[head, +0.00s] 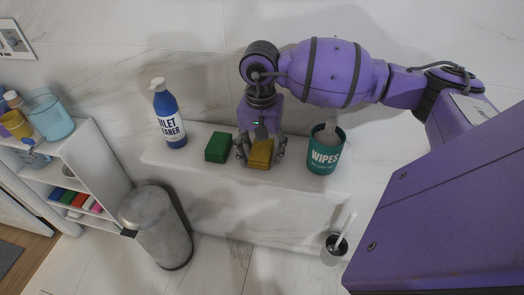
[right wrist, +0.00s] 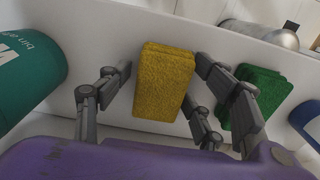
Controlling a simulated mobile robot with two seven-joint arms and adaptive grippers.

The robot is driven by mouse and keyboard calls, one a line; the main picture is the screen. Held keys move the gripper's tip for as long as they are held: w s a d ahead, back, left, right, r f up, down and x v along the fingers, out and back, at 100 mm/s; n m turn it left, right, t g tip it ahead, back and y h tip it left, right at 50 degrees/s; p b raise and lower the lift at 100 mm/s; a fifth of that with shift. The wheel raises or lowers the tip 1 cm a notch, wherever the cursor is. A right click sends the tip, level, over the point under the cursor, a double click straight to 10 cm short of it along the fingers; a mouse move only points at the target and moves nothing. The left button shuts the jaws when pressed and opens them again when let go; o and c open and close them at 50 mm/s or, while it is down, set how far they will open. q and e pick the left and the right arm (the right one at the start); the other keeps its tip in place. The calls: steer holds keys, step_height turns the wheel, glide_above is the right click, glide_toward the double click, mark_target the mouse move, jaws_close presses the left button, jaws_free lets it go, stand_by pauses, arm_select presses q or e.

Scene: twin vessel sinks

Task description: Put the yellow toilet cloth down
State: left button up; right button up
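The yellow toilet cloth (head: 260,154) is a thick yellow block at the white ledge (head: 310,180), just right of a green cloth (head: 217,147). In the right wrist view the yellow cloth (right wrist: 163,82) appears to lie on the ledge, between the fingers. My right gripper (head: 260,152) points down over it with fingers on both sides. The fingers (right wrist: 166,72) look spread, with narrow gaps beside the cloth; contact is hard to judge. My left gripper is not in view.
A blue toilet cleaner bottle (head: 168,116) stands left on the ledge, and a green wipes tub (head: 324,150) stands right, close to my right arm. Below are a metal bin (head: 157,228) and a toilet brush holder (head: 334,250). A white shelf (head: 90,165) is at left.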

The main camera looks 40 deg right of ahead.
mark_target(261, 149)
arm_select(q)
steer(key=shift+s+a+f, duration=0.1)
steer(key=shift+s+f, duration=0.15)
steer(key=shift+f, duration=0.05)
arm_select(e)
step_height(261, 149, up, 12)
steer(key=shift+w, duration=0.2)
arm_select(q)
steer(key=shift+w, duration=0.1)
